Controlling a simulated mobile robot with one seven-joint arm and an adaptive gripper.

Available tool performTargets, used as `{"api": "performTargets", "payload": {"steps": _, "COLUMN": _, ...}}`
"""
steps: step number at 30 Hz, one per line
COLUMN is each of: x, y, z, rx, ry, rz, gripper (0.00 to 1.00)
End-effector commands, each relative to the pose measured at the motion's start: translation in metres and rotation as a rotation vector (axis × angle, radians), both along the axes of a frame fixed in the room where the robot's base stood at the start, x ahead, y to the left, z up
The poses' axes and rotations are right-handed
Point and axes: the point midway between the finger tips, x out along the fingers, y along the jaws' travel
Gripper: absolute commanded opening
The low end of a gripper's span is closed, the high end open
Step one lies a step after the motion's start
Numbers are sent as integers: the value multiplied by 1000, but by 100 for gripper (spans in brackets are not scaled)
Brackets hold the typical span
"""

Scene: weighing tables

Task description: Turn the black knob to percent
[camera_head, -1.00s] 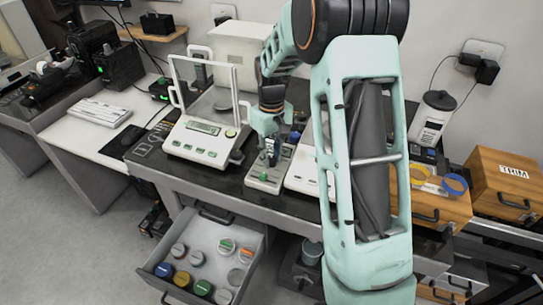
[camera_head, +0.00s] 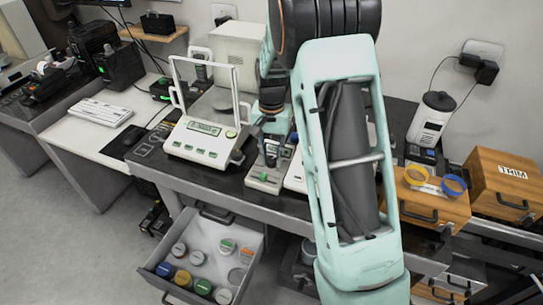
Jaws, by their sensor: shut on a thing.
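My gripper (camera_head: 270,150) points down at a small light-coloured control box (camera_head: 264,182) on the dark bench, right of the balance. Its fingers are dark and close together at the back part of the box's top. The black knob cannot be made out; the fingers cover that spot, and they appear shut on it. A green button (camera_head: 263,177) shows on the box in front of the fingers. What setting the knob points to is too small to read. My mint-green arm covers the bench to the right of the box.
A glass-shielded balance (camera_head: 199,142) stands just left of the box. A white device (camera_head: 295,176) is close on the right, partly behind my arm. Below, an open drawer (camera_head: 152,269) holds several round jars. Wooden boxes (camera_head: 505,185) stand at the right.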

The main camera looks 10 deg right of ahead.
Motion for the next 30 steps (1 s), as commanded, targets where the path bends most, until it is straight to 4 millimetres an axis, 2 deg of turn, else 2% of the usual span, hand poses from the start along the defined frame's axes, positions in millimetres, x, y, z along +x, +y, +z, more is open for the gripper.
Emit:
{"api": "performTargets", "payload": {"steps": 9, "x": 1, "y": 0, "z": 1, "rx": 0, "ry": -2, "rz": -94, "gripper": 0}}
{"api": "performTargets", "payload": {"steps": 23, "x": 1, "y": 0, "z": 1, "rx": 0, "ry": -2, "rz": -105, "gripper": 0}}
{"api": "performTargets", "payload": {"steps": 24, "x": 1, "y": 0, "z": 1, "rx": 0, "ry": -2, "rz": -105, "gripper": 24}}
{"api": "performTargets", "payload": {"steps": 28, "x": 1, "y": 0, "z": 0, "rx": 0, "ry": -2, "rz": -105, "gripper": 39}}
{"api": "performTargets", "payload": {"steps": 30, "x": 1, "y": 0, "z": 0, "rx": 0, "ry": -1, "rz": -105, "gripper": 40}}
